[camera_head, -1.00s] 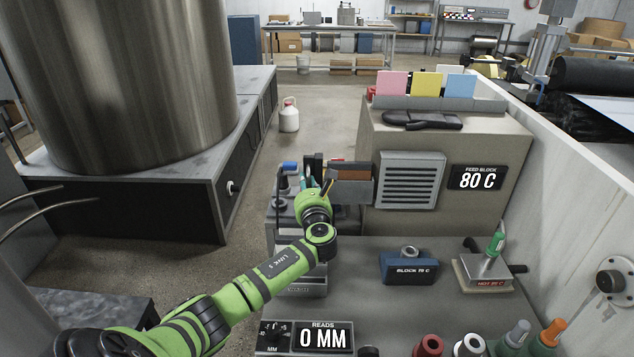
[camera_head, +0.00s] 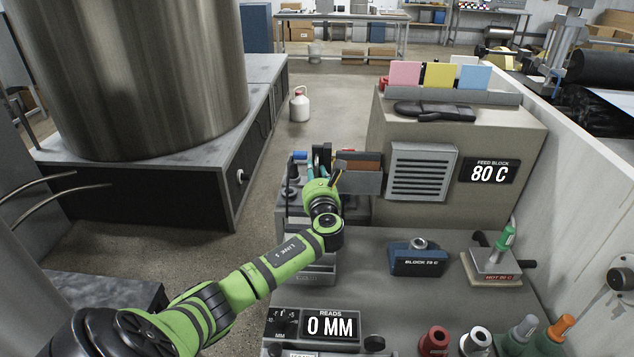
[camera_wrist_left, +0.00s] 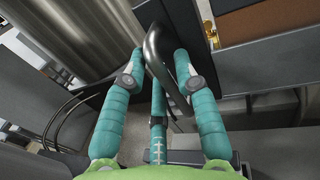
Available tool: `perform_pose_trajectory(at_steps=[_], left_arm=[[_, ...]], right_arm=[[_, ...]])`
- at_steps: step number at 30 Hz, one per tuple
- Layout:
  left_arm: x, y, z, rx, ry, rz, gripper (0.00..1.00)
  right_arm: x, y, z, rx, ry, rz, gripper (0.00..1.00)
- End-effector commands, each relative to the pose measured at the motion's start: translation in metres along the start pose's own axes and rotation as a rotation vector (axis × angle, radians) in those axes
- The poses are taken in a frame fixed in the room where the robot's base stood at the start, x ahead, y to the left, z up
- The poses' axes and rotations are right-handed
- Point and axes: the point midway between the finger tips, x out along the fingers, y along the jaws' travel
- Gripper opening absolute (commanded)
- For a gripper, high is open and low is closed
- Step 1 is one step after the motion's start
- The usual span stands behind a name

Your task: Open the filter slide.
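My left gripper (camera_head: 321,158) is at the left end of the grey housing with a brown panel (camera_head: 358,166), beside the feed block. In the left wrist view, its teal fingers (camera_wrist_left: 160,58) are apart on either side of a bent metal handle (camera_wrist_left: 153,48). The handle stands in front of a dark upright plate (camera_wrist_left: 220,60), which I take to be part of the filter slide. I see no clear grip on the handle, and contact is hard to tell. The wrist hides part of the handle area in the head view. My right gripper is not in view.
The feed block (camera_head: 520,140) with a vent grille stands right of the gripper. A blue block (camera_head: 418,262), a hot plate (camera_head: 492,268) and a "0 MM" readout (camera_head: 331,324) sit on the bench. A large steel tank (camera_head: 130,80) stands left, with open floor between.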

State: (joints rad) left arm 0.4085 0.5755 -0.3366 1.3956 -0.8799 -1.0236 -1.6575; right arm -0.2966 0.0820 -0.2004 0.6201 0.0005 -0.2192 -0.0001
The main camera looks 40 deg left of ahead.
Motion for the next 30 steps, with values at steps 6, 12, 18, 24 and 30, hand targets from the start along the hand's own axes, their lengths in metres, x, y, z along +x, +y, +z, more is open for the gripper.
perform_pose_trajectory(at_steps=[6,12,18,24,30], left_arm=[[-0.035,-0.001,-0.002,-0.001,0.003,-0.004,0.3],[-0.079,-0.001,-0.001,-0.001,0.002,-0.003,0.3],[-0.107,0.0,0.0,-0.001,0.0,-0.002,0.3],[-0.116,0.0,0.001,-0.001,0.0,0.0,0.3],[-0.116,0.0,0.001,-0.001,-0.001,0.001,0.3]], right_arm=[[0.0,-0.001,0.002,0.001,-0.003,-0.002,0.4],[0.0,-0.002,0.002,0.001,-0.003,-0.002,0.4],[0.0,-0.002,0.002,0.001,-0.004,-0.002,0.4],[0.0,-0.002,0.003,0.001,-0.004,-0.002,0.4],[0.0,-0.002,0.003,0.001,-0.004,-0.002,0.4]])
